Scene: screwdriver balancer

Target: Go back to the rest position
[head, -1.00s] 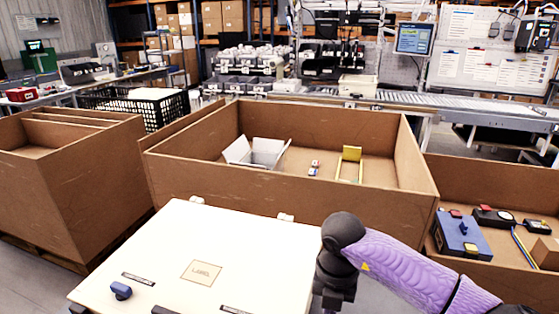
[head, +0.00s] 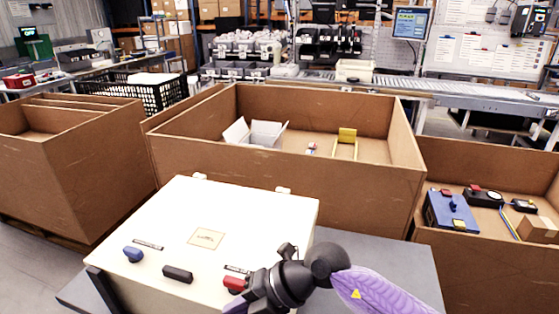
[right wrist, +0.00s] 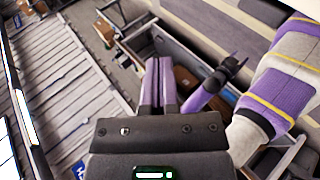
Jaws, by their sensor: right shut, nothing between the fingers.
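My right arm (head: 385,288) comes in from the lower right in the head view. Its dark joints (head: 290,283) show in front of the lower right part of the white box, beside the red knob (head: 235,284). The right gripper's fingertips cannot be made out in the head view. In the right wrist view my right gripper (right wrist: 159,68) has its two purple fingers pressed together, with nothing between them. My left gripper shows in neither view.
The white box (head: 165,222) with a blue knob (head: 133,254) and a black knob (head: 177,274) stands in front. Behind it is a large cardboard bin (head: 290,175) with a few items. Another bin (head: 470,265) at right holds a blue device (head: 450,212).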

